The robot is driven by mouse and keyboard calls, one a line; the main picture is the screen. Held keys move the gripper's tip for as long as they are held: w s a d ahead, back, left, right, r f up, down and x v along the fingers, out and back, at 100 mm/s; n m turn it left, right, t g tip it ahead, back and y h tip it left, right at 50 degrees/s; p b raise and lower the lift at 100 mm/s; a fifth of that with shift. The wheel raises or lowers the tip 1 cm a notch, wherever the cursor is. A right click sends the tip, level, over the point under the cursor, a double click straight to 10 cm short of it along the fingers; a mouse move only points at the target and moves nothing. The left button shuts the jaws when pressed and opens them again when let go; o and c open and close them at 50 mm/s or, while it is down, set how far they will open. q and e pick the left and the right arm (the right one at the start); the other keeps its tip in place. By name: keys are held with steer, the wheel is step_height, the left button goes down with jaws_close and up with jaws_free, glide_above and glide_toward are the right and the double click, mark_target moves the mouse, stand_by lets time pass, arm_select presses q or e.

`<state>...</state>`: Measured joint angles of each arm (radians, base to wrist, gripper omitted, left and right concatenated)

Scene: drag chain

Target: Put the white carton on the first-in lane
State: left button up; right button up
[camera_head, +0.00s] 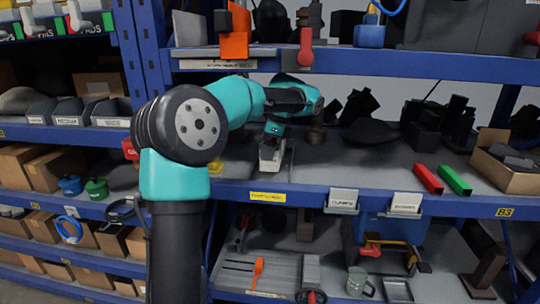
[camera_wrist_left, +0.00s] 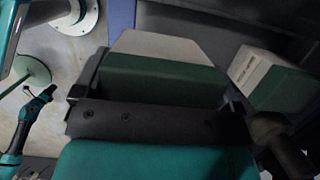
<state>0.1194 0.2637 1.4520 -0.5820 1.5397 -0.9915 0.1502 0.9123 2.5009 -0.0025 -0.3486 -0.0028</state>
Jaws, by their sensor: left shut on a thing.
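My left gripper (camera_head: 271,146) is at the middle shelf, at the end of my teal arm. It is shut on a white carton (camera_head: 270,160), which shows just below it, close to the shelf surface. In the left wrist view the held carton (camera_wrist_left: 155,75) has a pale end and a dark green side between the jaws. I cannot tell whether it touches the shelf. A second white and green carton (camera_wrist_left: 265,77) lies to the right, apart from the held one. A distant teal and dark arm (camera_wrist_left: 30,125), seemingly my right one, shows at the left; its jaw state is too small to read.
The middle shelf (camera_head: 235,190) has a yellow label (camera_head: 267,197) on its front edge, too small to read. Red (camera_head: 427,179) and green (camera_head: 455,181) bars and an open cardboard box (camera_head: 508,180) sit at the right. A blue upright (camera_head: 150,45) stands left.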

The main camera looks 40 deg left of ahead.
arm_select(q)
steer(key=shift+w+a, duration=0.5)
steer(key=shift+w, duration=0.2)
steer(key=shift+f, duration=1.75)
steer(key=shift+f, duration=0.15)
steer(key=o, duration=0.8)
steer(key=shift+c, duration=0.2)
